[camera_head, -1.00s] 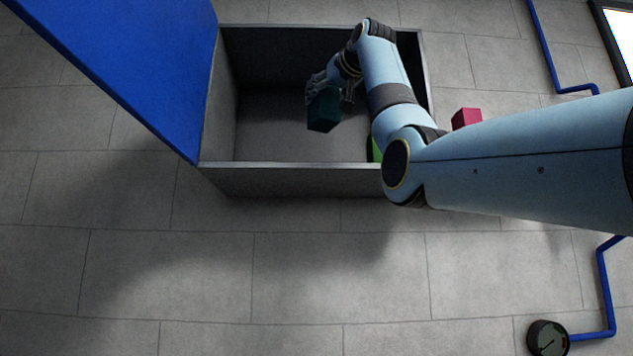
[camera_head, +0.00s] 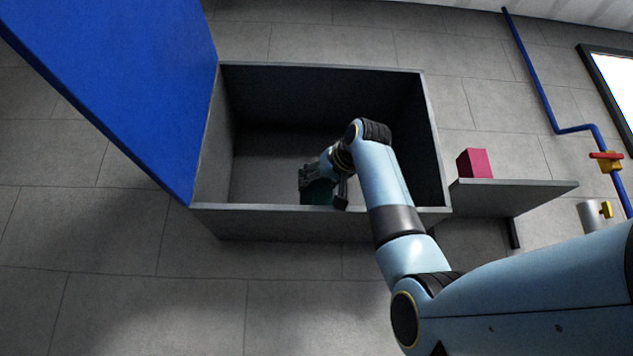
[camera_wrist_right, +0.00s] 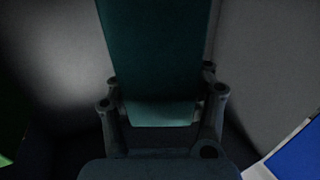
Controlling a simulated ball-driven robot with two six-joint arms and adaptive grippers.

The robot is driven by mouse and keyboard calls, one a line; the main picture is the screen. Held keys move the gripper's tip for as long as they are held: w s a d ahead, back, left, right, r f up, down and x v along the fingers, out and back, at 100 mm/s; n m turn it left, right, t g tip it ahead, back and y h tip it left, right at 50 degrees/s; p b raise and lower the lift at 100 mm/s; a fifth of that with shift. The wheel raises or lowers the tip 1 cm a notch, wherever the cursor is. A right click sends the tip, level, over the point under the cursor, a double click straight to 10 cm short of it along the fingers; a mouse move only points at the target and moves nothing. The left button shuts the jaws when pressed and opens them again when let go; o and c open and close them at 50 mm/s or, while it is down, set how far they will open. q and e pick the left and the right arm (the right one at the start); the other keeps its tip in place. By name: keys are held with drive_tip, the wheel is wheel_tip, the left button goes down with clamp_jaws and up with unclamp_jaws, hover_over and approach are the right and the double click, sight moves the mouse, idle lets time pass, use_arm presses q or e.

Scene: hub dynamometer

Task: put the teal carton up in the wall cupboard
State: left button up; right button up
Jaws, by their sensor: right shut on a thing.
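The wall cupboard (camera_head: 270,221) is a grey open box with its blue door (camera_head: 120,85) swung wide to the left. My right gripper (camera_head: 322,189) is inside the cupboard, reaching in from the right. It is shut on the teal carton (camera_head: 316,194), which shows dark between the fingers. In the right wrist view, the carton (camera_wrist_right: 158,50) stands between both fingers of the gripper (camera_wrist_right: 164,108). The cupboard's front edge hides the carton's lower end, so I cannot tell whether it touches the cupboard floor. My left gripper is not in view.
A pink box (camera_head: 474,163) stands on a grey shelf (camera_head: 520,190) just right of the cupboard. A green thing (camera_wrist_right: 10,135) shows at the left edge of the right wrist view. Blue pipe (camera_head: 538,80) runs down the wall at the right. The cupboard's left part looks clear.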

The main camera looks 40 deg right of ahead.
drive_tip(key=shift+s+r, duration=0.1)
drive_tip(key=shift+s, duration=0.05)
drive_tip(key=o, duration=1)
drive_tip(key=shift+w+a, duration=0.2)
drive_tip(key=shift+o, duration=1.3)
drive_tip(key=shift+s+d, duration=0.1)
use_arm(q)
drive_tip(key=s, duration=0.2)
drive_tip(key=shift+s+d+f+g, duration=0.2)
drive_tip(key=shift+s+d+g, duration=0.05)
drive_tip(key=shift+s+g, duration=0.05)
